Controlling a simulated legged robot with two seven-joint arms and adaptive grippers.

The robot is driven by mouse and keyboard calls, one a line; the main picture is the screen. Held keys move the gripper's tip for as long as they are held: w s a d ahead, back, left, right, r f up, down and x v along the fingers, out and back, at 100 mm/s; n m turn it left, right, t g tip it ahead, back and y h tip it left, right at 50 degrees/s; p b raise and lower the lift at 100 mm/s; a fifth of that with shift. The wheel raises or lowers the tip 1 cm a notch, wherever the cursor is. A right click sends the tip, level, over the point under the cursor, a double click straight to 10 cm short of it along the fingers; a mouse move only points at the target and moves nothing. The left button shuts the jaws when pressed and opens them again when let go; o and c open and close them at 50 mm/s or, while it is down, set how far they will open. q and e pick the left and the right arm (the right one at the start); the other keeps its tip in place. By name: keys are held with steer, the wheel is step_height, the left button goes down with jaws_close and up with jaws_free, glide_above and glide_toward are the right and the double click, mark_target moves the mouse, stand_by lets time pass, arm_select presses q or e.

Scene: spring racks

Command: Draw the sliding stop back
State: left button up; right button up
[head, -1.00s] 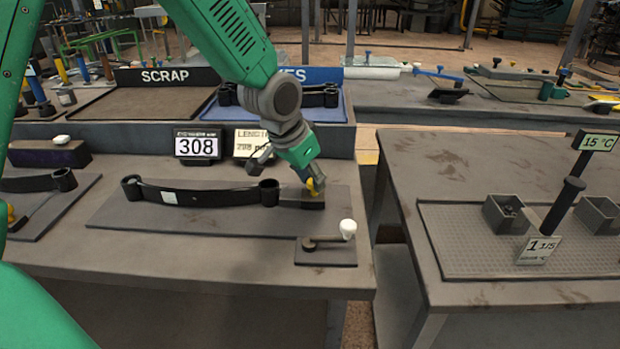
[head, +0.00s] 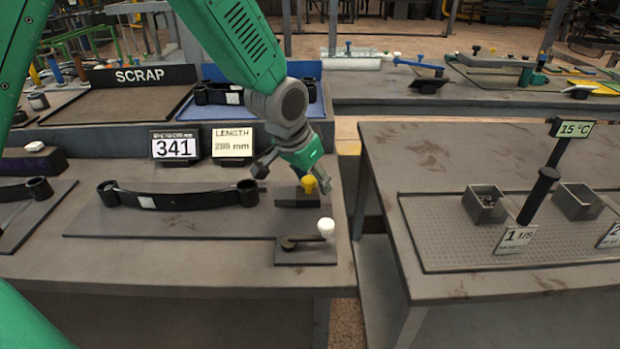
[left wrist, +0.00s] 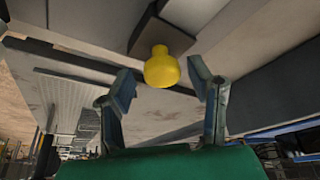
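The sliding stop (head: 292,198) is a dark block with a yellow knob (head: 308,184), at the right part of the measuring plate (head: 205,226). A gap lies between the block and the right eye of the black leaf spring (head: 185,201), which lies on the plate with a white label. My left gripper (head: 291,178) is over the stop with its fingers spread. In the left wrist view the yellow knob (left wrist: 161,68) shows beyond the open fingertips, between their lines, with no finger touching it. My right gripper is not in view.
A crank with a white knob (head: 326,227) is in front of the stop. Behind the plate stand a display reading 341 (head: 174,145) and a LENGTH card (head: 233,142) reading about 288 mm. A gap separates this bench from the right bench (head: 440,175).

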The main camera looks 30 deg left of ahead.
arm_select(q)
steer(key=shift+s+r, duration=0.4)
steer(key=shift+r, duration=0.15)
steer(key=d+v, duration=0.1)
steer(key=v, duration=0.9)
steer(key=shift+a+r, duration=0.35)
steer(key=shift+a, duration=0.1)
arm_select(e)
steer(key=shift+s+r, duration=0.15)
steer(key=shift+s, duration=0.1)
arm_select(q)
steer(key=shift+a, duration=0.1)
steer(key=shift+a, duration=0.1)
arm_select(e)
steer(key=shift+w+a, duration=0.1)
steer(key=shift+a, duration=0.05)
